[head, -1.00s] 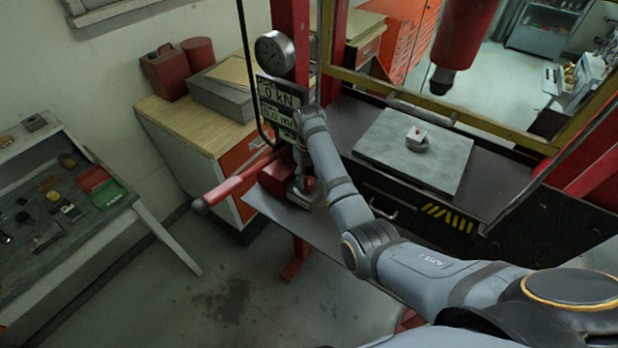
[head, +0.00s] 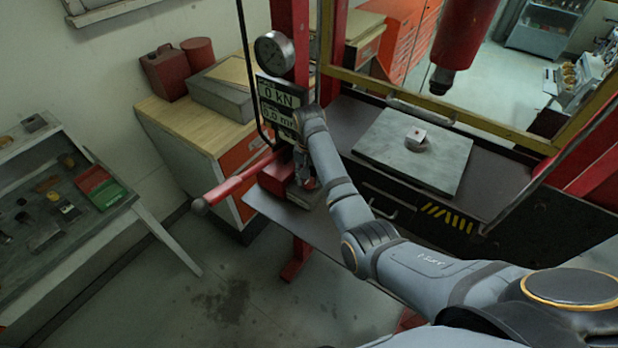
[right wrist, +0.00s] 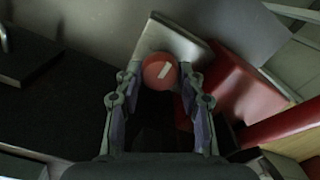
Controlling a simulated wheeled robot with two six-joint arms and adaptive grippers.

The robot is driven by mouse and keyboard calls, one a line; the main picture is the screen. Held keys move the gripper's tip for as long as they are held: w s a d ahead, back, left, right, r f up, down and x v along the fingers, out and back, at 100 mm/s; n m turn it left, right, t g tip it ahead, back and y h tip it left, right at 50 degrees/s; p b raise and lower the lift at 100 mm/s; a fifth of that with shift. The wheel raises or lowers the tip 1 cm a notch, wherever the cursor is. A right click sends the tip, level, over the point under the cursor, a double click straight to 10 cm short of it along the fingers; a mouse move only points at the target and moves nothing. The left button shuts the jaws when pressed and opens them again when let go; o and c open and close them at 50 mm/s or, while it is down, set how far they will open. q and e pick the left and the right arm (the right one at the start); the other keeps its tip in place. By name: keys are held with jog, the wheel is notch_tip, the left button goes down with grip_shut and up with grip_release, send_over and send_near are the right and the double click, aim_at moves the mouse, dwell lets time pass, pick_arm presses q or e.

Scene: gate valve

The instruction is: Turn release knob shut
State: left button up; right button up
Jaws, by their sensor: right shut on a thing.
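The release knob (right wrist: 160,69) is a round red cap with a white mark line that runs diagonally, seen in the right wrist view. It sits beside a pale metal block (right wrist: 172,42). My right gripper (right wrist: 158,76) has one finger on each side of the knob and is shut on it. In the head view my right gripper (head: 304,176) reaches down at the red pump unit (head: 275,178), and the arm and gripper hide the knob there. My left gripper is not in view.
A red pump handle (head: 232,185) sticks out to the left of the unit. A display panel (head: 279,100) and a round gauge (head: 274,52) are above. A steel plate with a small block (head: 440,155) lies on the press bed at right.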

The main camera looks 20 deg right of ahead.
dwell(0.4)
jog(key=o, duration=1.2)
jog(key=shift+r, duration=0.35)
notch_tip(320, 180, up, 7)
jog(key=shift+f, duration=0.1)
